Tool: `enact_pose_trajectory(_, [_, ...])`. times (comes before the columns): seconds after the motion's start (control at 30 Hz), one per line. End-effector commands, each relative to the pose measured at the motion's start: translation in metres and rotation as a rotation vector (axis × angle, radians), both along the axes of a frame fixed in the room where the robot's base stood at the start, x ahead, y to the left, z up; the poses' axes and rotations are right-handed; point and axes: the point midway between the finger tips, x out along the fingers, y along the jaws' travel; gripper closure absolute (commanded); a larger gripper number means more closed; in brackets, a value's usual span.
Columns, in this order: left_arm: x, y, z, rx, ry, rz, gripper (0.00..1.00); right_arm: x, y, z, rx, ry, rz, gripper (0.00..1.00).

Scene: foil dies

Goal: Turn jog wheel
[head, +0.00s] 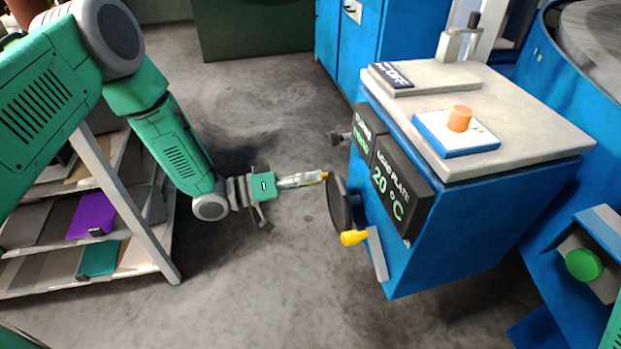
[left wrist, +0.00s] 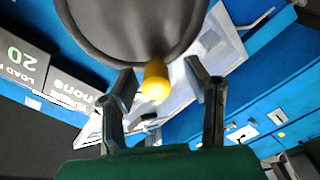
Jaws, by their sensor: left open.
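The jog wheel (head: 340,203) is a dark disc on the left side of the blue console, seen nearly edge-on. A yellow knob (head: 353,237) sticks out near its lower edge. My left gripper (head: 266,195) is open, left of the wheel, with a gap between its dark fingers and the wheel. A pale, yellow-tipped piece (head: 302,180) shows between gripper and wheel; I cannot tell what it is. In the left wrist view, the wheel (left wrist: 130,25) fills the top, and a yellow knob (left wrist: 155,80) appears between the spread fingers (left wrist: 163,92). My right gripper is not in view.
The console top holds an orange button (head: 460,118) on a blue-and-white plate. A display (head: 392,192) reading 20 °C faces the wheel side. A shelf (head: 140,215) with coloured bins stands at left. A green button (head: 583,265) is at right. Grey floor lies clear below the gripper.

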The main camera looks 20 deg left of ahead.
Motion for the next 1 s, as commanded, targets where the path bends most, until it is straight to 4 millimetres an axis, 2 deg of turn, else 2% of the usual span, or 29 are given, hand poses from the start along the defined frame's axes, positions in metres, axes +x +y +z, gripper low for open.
enact_pose_trajectory(0.17, [-0.012, 0.019, 0.000, 0.000, 0.002, 0.003, 0.57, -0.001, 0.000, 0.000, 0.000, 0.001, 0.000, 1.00])
enact_pose_trajectory(0.4, [-0.040, 0.064, -0.002, -0.001, 0.002, 0.006, 0.57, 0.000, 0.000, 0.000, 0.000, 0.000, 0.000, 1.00])
enact_pose_trajectory(0.6, [-0.058, 0.092, -0.003, -0.001, 0.003, 0.004, 0.57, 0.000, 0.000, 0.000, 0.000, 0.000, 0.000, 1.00])
enact_pose_trajectory(0.73, [-0.064, 0.100, -0.003, -0.001, 0.002, 0.003, 0.57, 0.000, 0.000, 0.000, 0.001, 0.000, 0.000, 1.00])
enact_pose_trajectory(1.0, [-0.066, 0.102, -0.003, 0.000, 0.002, 0.002, 0.57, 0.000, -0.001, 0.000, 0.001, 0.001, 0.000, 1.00])
